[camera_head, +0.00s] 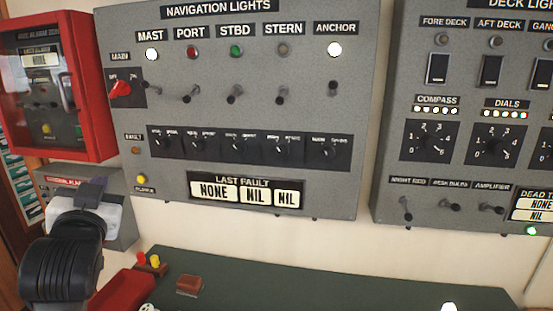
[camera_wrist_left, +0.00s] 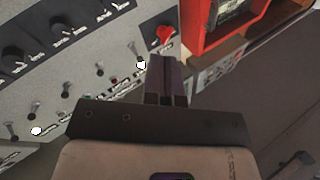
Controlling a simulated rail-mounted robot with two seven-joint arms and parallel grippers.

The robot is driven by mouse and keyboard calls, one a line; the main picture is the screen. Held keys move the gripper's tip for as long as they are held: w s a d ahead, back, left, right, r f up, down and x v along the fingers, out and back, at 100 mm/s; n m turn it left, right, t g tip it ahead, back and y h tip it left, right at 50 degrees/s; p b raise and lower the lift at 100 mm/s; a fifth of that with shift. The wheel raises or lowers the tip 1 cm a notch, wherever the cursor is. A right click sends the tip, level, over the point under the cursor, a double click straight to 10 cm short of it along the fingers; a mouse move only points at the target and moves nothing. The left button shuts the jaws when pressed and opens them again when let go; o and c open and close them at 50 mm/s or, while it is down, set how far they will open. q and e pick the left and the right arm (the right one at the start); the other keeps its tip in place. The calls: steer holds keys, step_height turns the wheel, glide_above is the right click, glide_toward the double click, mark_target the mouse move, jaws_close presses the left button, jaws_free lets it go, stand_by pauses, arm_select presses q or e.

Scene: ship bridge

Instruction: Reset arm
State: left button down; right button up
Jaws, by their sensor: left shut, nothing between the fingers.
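My left gripper (camera_head: 97,183) is at the lower left of the head view, in front of a grey box below the red cabinet. In the left wrist view its dark fingers (camera_wrist_left: 163,68) are together with nothing between them. They appear near the red main knob (camera_wrist_left: 165,34) of the navigation lights panel; I cannot tell the exact gap. The panel (camera_head: 300,110) fills the middle of the head view, with its red main knob (camera_head: 120,88) at the left. My right gripper is in neither view.
A red-framed cabinet (camera_head: 108,130) hangs at the left. The deck lights panel (camera_head: 388,190) is at the right. Below, a dark green surface (camera_head: 330,285) holds a red tray (camera_head: 125,292) and a small brown block (camera_head: 189,285). Several switches stick out from the panels.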

arm_select(q)
steer(key=s+d+f+m+g+h+p, duration=0.1)
steer(key=s+d+f+g+h+p, duration=0.15)
steer(key=s+f, duration=0.45)
steer(key=s+d+f+g+h+p, duration=0.1)
steer(key=s+d+f+g+h, duration=0.15)
steer(key=f, duration=0.75)
steer(key=s+d+f+m+g+h+p, duration=0.1)
steer(key=s+d+f+g, duration=0.15)
steer(key=s+f, duration=0.45)
steer(key=s+d+f+g+p, duration=0.2)
steer(key=s+f+g+p, duration=0.3)
steer(key=s+f, duration=1.6)
steer(key=s+g, duration=0.1)
steer(key=g, duration=0.2)
steer(key=shift+s+n+h, duration=0.2)
steer(key=shift+n+h, duration=0.1)
